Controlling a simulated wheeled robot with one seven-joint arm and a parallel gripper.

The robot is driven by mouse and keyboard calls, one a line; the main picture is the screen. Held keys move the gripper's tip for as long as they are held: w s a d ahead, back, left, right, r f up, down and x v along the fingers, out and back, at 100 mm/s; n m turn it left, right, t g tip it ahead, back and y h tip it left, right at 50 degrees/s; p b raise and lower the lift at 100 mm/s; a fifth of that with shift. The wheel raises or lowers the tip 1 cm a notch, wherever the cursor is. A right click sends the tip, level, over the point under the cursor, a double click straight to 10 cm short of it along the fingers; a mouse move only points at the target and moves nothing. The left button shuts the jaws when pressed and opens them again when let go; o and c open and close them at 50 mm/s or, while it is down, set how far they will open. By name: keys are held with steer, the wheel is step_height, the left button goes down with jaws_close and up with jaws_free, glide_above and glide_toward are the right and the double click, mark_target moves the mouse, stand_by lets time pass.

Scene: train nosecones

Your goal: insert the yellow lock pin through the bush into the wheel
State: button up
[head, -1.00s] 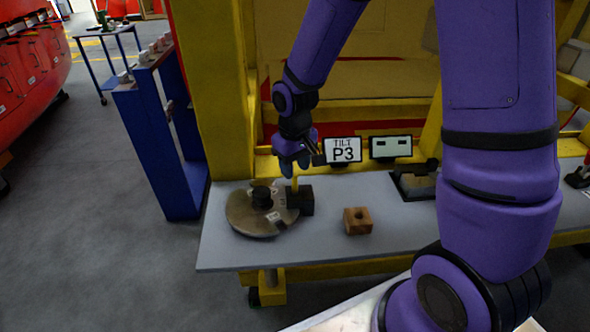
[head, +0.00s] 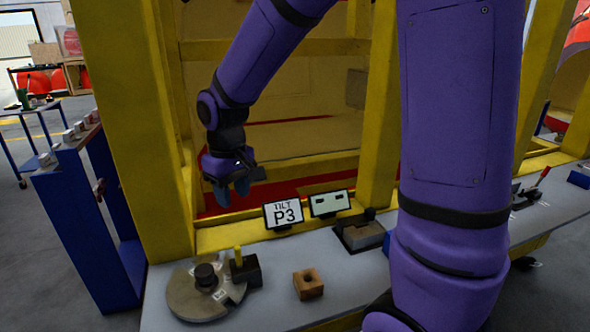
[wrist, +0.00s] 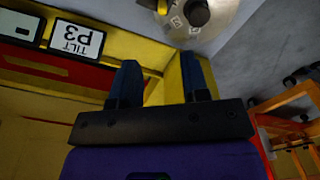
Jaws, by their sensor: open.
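The yellow lock pin (head: 237,256) stands upright at the black block (head: 247,271), which I take to be the bush. I cannot tell how deep the pin sits or whether it enters the wheel. The wheel, a grey-brown metal disc (head: 186,297) with a black hub, lies flat on the bench, partly under the block. My gripper (head: 232,195) is open and empty, above and apart from the pin. In the wrist view, its two blue fingers (wrist: 161,70) are spread. The disc (wrist: 215,28) and part of the yellow pin (wrist: 163,7) show at the top edge.
A wooden block with a hole (head: 308,284) sits right of the pin on the grey bench (head: 270,305). A "TILT P3" sign (head: 283,214) and a second display (head: 330,203) stand behind. Yellow frame posts (head: 140,150) rise near my arm. A dark fixture (head: 360,233) is farther right.

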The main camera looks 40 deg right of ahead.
steer(key=s+d+r+m+t, duration=0.1)
steer(key=s+d+r+t, duration=0.1)
steer(key=s+r, duration=0.4)
steer(key=s+d+r+m+t, duration=0.2)
steer(key=s+r, duration=0.5)
steer(key=s, duration=0.7)
steer(key=shift+s+d+r+t, duration=0.2)
steer(key=shift+d+t, duration=0.3)
steer(key=shift+d, duration=0.75)
